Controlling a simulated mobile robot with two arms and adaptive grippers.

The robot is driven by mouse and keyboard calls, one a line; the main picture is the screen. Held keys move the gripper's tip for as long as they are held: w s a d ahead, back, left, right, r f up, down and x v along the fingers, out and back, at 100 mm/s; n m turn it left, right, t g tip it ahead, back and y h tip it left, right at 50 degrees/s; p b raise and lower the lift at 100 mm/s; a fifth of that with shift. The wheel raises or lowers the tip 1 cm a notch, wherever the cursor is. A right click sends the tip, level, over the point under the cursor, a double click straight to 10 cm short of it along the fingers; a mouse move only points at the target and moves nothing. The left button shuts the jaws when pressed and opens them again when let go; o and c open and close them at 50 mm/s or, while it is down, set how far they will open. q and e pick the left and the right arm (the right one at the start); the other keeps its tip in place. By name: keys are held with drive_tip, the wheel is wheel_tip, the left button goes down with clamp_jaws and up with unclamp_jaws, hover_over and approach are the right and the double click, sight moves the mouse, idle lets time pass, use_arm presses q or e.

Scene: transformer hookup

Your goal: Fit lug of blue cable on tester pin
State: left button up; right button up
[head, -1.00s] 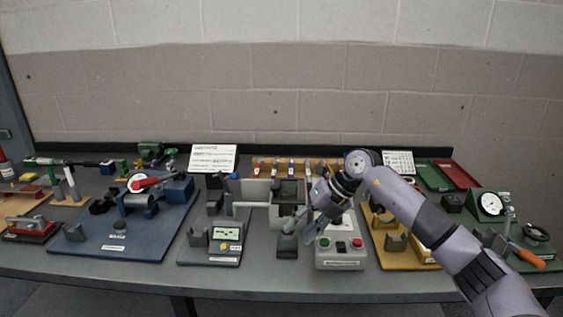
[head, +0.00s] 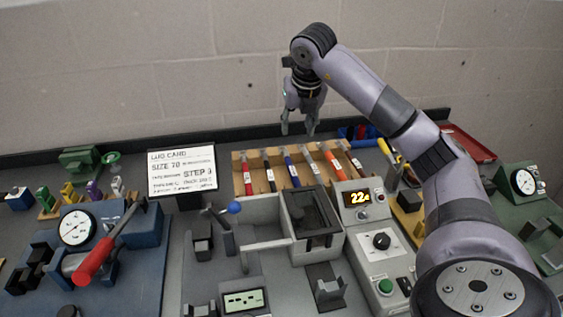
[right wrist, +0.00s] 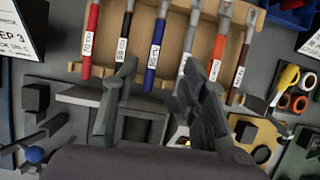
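The blue cable (head: 291,172) lies in a wooden rack among other cables, between a black and a white one. In the right wrist view the blue cable (right wrist: 156,45) shows its white label and a metal lug at its upper end. My right gripper (head: 299,130) is open and empty above the back of the rack. In the right wrist view its fingers (right wrist: 157,68) are spread on either side of the blue cable's line, apart from it. I cannot make out the tester pin; a grey unit with a small green display (head: 243,299) stands at the front. My left gripper is not in view.
The wooden rack (head: 240,157) also holds red, black, white, orange and brown cables. In front stand a grey open box (head: 297,257) and a control unit with a lit display (head: 360,197). A lug card (head: 182,171) stands left. A blue bin (head: 352,132) is behind right.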

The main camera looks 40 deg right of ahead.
drive_tip(key=p, duration=0.1)
approach(290, 162)
drive_tip(key=x, duration=0.2)
drive_tip(key=shift+d+f+p, duration=0.15)
drive_tip(key=shift+f+p, duration=0.15)
drive_tip(key=shift+p, duration=0.1)
drive_tip(key=shift+w+d+f, duration=0.1)
drive_tip(key=shift+w+f, duration=0.05)
drive_tip(key=shift+f, duration=0.3)
drive_tip(key=shift+f+p, duration=0.25)
drive_tip(key=shift+p, duration=0.1)
drive_tip(key=p+x, duration=0.1)
drive_tip(key=x, duration=0.2)
drive_tip(key=shift+w+f, duration=0.25)
drive_tip(key=shift+f, duration=0.1)
drive_tip(key=shift+w+f, duration=0.15)
drive_tip(key=shift+f, duration=0.25)
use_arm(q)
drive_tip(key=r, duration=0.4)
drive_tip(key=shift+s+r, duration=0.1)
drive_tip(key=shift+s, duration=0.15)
use_arm(e)
clamp_jaws()
